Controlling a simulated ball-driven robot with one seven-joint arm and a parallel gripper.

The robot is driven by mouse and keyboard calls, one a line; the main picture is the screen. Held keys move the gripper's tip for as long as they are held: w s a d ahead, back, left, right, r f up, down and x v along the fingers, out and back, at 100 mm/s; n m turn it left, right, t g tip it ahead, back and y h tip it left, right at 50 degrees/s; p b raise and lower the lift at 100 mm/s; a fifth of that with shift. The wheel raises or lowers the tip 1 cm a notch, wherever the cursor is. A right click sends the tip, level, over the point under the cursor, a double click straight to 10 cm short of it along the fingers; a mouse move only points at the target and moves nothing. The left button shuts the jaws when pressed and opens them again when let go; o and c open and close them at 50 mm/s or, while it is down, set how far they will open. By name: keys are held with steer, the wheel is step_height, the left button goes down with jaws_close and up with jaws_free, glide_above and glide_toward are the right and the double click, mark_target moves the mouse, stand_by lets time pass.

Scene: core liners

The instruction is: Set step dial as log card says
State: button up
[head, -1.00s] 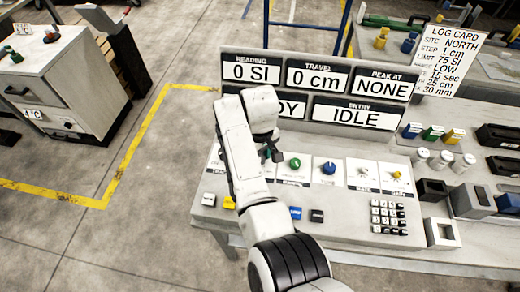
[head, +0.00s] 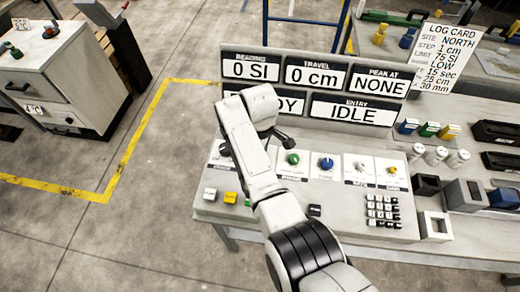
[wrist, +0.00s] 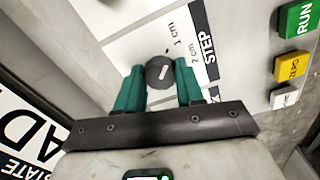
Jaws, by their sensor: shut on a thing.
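The step dial (wrist: 158,66) is a small grey round knob with a white pointer line, on a white plate lettered STEP. The marks "1 cm" and "2 cm" show beside it; the pointer slants up and right, roughly towards the 1 cm side. My gripper (wrist: 160,74) has its green fingers on either side of the dial, shut on it. In the head view my arm hides the fingertips and most of the dial. The log card (head: 446,57) stands at the upper right and reads SITE NORTH, STEP 1 cm, LIMIT 75 SI.
The console (head: 345,215) also carries a green knob (head: 293,159), a blue knob (head: 326,164), a keypad (head: 381,210) and displays (head: 315,75) behind. A yellow RUN-side button (wrist: 291,67) and green RUN button (wrist: 300,30) lie right of the dial in the wrist view.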

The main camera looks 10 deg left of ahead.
steer(key=shift+w+a+r, duration=0.1)
steer(key=shift+r, duration=0.05)
steer(key=o, duration=1)
steer(key=shift+o, duration=0.2)
step_height(320, 180, up, 11)
steer(key=shift+b, duration=0.45)
steer(key=shift+f, duration=0.2)
